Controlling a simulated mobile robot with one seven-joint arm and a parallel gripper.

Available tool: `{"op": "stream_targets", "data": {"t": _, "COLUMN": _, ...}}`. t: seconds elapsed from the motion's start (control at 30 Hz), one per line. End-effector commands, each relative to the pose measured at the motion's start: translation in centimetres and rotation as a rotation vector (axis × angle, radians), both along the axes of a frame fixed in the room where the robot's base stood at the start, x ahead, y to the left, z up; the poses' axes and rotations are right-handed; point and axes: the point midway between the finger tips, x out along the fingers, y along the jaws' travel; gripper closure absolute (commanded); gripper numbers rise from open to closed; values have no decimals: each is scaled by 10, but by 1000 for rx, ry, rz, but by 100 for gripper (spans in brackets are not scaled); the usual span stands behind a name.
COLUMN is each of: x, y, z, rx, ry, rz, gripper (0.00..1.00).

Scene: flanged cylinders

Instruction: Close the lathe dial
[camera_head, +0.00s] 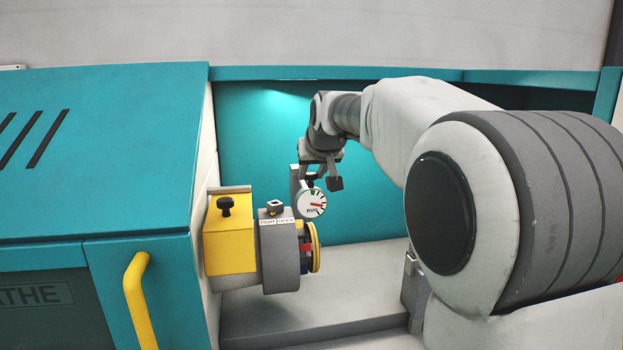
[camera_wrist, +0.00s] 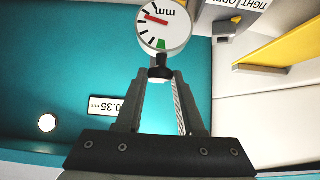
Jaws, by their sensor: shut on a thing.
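The dial (camera_head: 311,204) is a round white gauge with a red needle, a green mark and "mm" lettering. It is next to the grey chuck, on its right side, and it also shows at the top of the wrist view (camera_wrist: 165,27). My gripper (camera_head: 312,182) is just above the dial in the head view, pointing down. In the wrist view my gripper's (camera_wrist: 160,76) fingers converge on the short black stem (camera_wrist: 160,66) at the dial's rim and are shut on it. The dial's mounting behind it is mostly hidden.
A grey chuck (camera_head: 278,256) with a "TIGHT OPEN" label and a yellow block (camera_head: 230,235) stand left of the dial. A teal lathe housing (camera_head: 100,150) with a yellow handle (camera_head: 138,300) fills the left. The grey bed (camera_head: 350,285) below is clear. A "0.35" label (camera_wrist: 105,106) is on the teal wall.

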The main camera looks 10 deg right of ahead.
Motion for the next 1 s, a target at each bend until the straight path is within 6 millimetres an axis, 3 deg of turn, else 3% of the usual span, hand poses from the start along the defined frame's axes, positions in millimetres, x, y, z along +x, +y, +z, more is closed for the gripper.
{"op": "stream_targets", "data": {"t": 0.1, "x": -3, "y": 0, "z": -12, "rx": 0, "ry": 15, "rz": 0, "gripper": 100}}
{"op": "stream_targets", "data": {"t": 0.4, "x": -5, "y": 0, "z": -15, "rx": 0, "ry": 21, "rz": 0, "gripper": 100}}
{"op": "stream_targets", "data": {"t": 0.43, "x": -5, "y": 0, "z": -15, "rx": 0, "ry": 21, "rz": 0, "gripper": 62}}
{"op": "stream_targets", "data": {"t": 0.57, "x": -4, "y": 0, "z": -15, "rx": 0, "ry": 19, "rz": 0, "gripper": 38}}
{"op": "stream_targets", "data": {"t": 1.0, "x": -11, "y": 0, "z": -5, "rx": 0, "ry": 12, "rz": 0, "gripper": 36}}
